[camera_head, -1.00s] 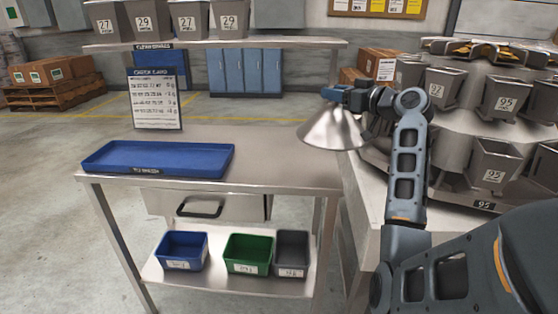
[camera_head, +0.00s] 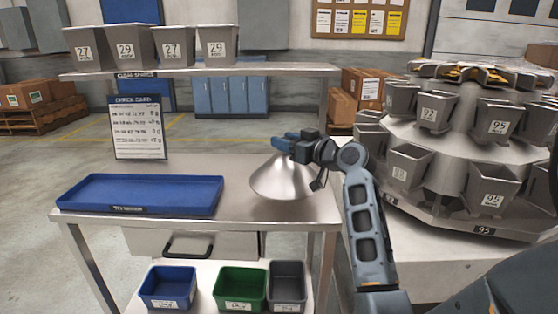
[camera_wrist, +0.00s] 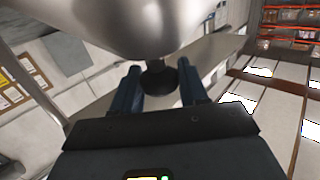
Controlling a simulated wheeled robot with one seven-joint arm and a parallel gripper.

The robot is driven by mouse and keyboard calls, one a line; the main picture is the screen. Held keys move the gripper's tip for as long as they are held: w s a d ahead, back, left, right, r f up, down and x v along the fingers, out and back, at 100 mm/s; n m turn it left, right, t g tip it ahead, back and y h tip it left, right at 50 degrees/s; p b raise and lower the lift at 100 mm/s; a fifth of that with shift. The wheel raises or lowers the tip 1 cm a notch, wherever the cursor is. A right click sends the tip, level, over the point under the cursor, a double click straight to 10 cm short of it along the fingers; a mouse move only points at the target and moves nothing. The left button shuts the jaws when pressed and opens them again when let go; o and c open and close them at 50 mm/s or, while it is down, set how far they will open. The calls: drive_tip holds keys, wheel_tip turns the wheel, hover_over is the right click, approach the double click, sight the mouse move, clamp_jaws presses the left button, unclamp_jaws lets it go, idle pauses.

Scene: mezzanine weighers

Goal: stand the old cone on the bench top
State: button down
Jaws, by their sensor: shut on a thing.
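The old cone (camera_head: 284,181) is a shiny steel cone, wide side down, at the right end of the steel bench top (camera_head: 245,171). I cannot tell whether its rim touches the bench top or hangs just above it.
A blue tray (camera_head: 140,194) lies on the bench's left part, with a card stand (camera_head: 138,127) behind it. A shelf above holds several numbered buckets (camera_head: 176,45). The weigher (camera_head: 455,150) with its hoppers stands close on the right. The bench middle is clear.

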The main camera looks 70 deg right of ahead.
sight(279, 160)
drive_tip(key=shift+w+a+f, duration=0.65)
drive_tip(key=shift+w+a, duration=0.05)
drive_tip(key=shift+a, duration=0.1)
drive_tip(key=shift+f, duration=1.95)
drive_tip(key=shift+f, duration=0.15)
drive_tip(key=c, duration=0.6)
unclamp_jaws()
drive_tip(key=b+v, duration=0.1)
drive_tip(key=v, duration=1.1)
drive_tip(key=shift+a, duration=0.1)
